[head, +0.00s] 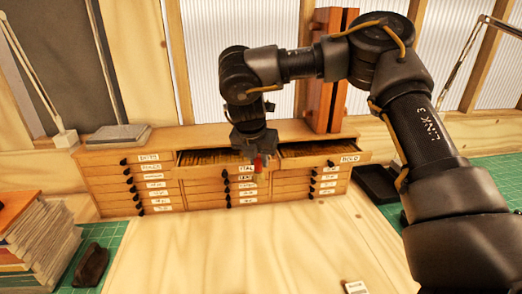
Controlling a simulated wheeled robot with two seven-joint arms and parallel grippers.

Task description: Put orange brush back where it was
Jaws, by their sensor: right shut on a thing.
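My right gripper (257,158) points down in front of the wooden drawer cabinet (110,165), over the front of the open top middle drawer (200,159). It is shut on a small red-orange thing (259,163), which looks like the orange brush. Most of that thing is hidden by the gripper, and its full shape is too small to tell. The top right drawer (345,160) is also open. Gold-coloured sheets show in both open drawers. My left gripper is not in view.
A stack of books (40,240) and a dark block (90,265) are at the left. A black tray (377,184) lies right of the cabinet. A tall orange-brown wooden piece (325,75) stands on the cabinet.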

